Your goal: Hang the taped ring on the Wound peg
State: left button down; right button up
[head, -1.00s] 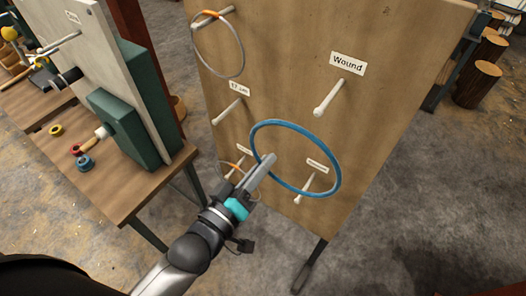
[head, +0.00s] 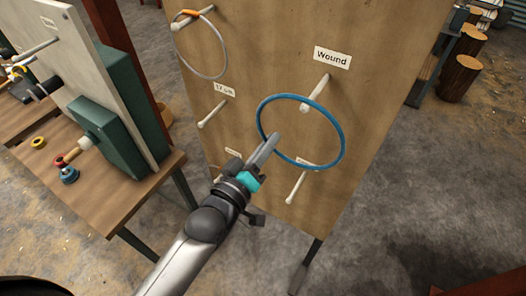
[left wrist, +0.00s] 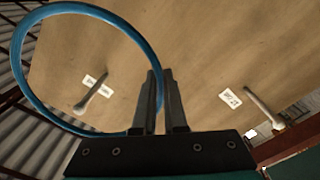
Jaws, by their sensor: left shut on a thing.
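The taped ring (head: 344,140) is a large blue hoop. My left gripper (head: 274,143) is shut on its left side and holds it up in front of the board. The ring also shows in the left wrist view (left wrist: 79,9), beside the fingers (left wrist: 163,88). The Wound peg (head: 319,88) is a pale peg under the "Wound" label (head: 332,57). Its tip overlaps the ring's upper edge in the head view. I cannot tell whether the ring is around it or only in front. My right gripper is not in view.
The upright wooden board (head: 385,75) has other pegs, including the 17 cm peg (head: 212,114) and a lower right peg (head: 297,188) below the ring. A thin ring with an orange patch (head: 222,62) hangs upper left. A workbench (head: 110,200) stands left.

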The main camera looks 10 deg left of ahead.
pick_arm(q)
jog(key=f+b+x, duration=0.1)
jog(key=b+x, duration=0.2)
jog(key=x, duration=0.3)
jog(key=shift+f, duration=0.15)
dwell(0.3)
jog(key=shift+w, duration=0.1)
dwell(0.4)
jog(key=c, duration=0.9)
grip_release()
jog(key=b+v, duration=0.2)
jog(key=v, duration=1.3)
